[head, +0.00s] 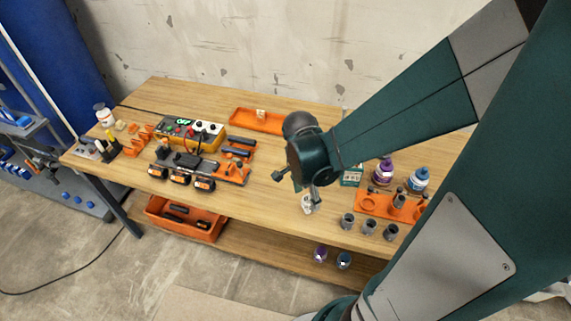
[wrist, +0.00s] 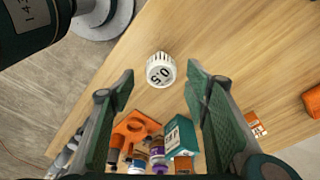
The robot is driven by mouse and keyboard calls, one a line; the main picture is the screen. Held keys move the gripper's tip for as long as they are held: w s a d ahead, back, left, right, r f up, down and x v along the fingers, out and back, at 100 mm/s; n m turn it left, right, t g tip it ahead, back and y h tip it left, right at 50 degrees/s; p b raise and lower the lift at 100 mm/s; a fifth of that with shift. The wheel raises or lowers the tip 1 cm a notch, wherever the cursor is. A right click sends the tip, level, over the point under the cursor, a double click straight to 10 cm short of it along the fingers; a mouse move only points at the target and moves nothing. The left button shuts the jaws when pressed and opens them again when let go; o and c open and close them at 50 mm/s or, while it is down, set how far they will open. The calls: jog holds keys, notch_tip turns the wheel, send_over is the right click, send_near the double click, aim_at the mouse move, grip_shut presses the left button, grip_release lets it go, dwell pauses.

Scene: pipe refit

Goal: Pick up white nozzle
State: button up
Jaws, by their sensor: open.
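The white nozzle (wrist: 161,70) is a short, ribbed white piece with dark "0.5" marking on its face. It rests on the wooden table, and in the head view it shows as a small white shape (head: 308,206) near the front edge. My gripper (wrist: 160,78) is open, with one finger on each side of the nozzle in the picture and a gap to both. In the head view my gripper (head: 315,195) points down just over the nozzle and partly hides it. I cannot tell the exact height between fingertips and nozzle.
To the right stand an orange holder (head: 370,203), a purple-labelled bottle (head: 382,172), a blue-labelled bottle (head: 418,179) and grey cups (head: 347,221). An orange tray (head: 250,122) lies behind. Power tool parts and batteries (head: 180,178) lie left. The table between is clear.

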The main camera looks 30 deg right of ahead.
aim_at(307, 200)
jog(key=shift+f, duration=0.55)
jog(key=shift+w+f+b, duration=0.1)
jog(key=shift+f+b, duration=0.75)
jog(key=shift+f, duration=0.8)
jog(key=shift+d+f, duration=0.15)
jog(key=shift+f, duration=0.8)
jog(key=c, duration=0.9)
